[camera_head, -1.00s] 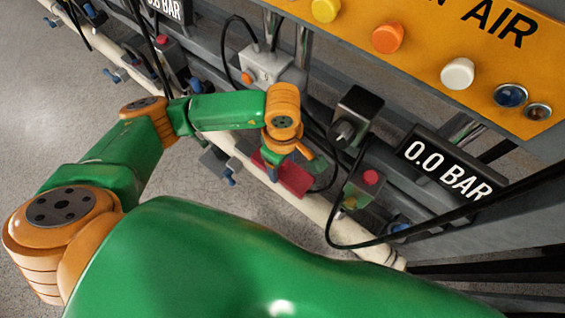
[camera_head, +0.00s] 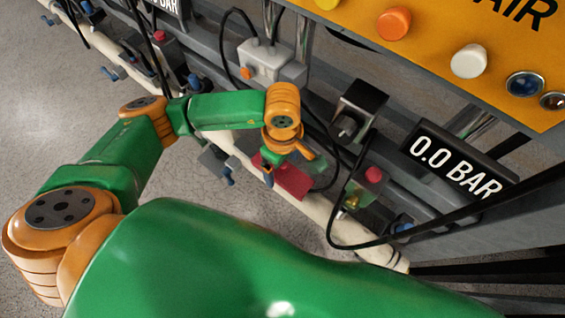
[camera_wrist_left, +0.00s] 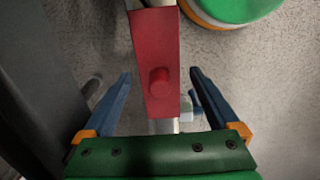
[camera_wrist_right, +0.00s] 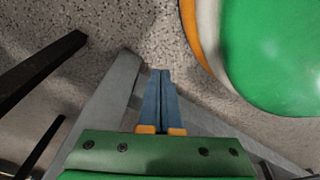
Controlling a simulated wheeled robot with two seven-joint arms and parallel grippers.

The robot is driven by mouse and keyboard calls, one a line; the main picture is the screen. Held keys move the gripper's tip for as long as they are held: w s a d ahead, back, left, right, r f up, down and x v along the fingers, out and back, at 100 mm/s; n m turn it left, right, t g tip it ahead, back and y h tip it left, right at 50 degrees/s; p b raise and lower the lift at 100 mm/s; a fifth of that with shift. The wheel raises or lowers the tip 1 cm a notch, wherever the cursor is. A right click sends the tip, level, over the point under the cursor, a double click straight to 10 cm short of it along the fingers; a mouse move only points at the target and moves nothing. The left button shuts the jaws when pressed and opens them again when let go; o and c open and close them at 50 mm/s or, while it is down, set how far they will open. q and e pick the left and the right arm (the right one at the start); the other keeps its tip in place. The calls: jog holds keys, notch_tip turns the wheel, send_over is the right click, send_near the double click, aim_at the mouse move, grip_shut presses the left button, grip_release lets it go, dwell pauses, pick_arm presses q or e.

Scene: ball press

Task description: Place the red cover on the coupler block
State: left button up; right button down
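The red cover (camera_head: 288,181) is a flat red plate over the cream pipe, partly hidden by my left gripper (camera_head: 288,167) in the head view. In the left wrist view the red cover (camera_wrist_left: 152,40) shows a round knob. My left gripper (camera_wrist_left: 160,73) is open, one blue finger on each side of the cover with visible gaps. Whether the cover rests on a block under it cannot be told. I cannot tell for sure which grey block is the coupler block. My right gripper (camera_wrist_right: 161,72) is shut and empty, over the floor in its wrist view.
The cream pipe (camera_head: 318,212) runs along the rack. A grey block with a blue valve (camera_head: 216,161) is left of the cover; a red-button box (camera_head: 366,186) is right. Black hoses hang near. A 0.0 BAR display (camera_head: 458,166) and orange panel (camera_head: 420,45) stand behind.

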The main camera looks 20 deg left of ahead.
pick_arm(q)
jog(key=shift+r, duration=0.2)
notch_tip(320, 180, up, 3)
jog(key=shift+r+p, duration=0.1)
jog(key=shift+p, duration=1.1)
notch_tip(320, 180, up, 10)
jog(key=p, duration=0.1)
jog(key=shift+f+p, duration=0.2)
jog(key=shift+p, duration=0.1)
pick_arm(e)
jog(key=s+d+r, duration=0.2)
jog(key=s, duration=0.1)
jog(key=shift+s+d, duration=0.2)
jog(key=shift+d, duration=0.15)
jog(key=shift+s, duration=0.15)
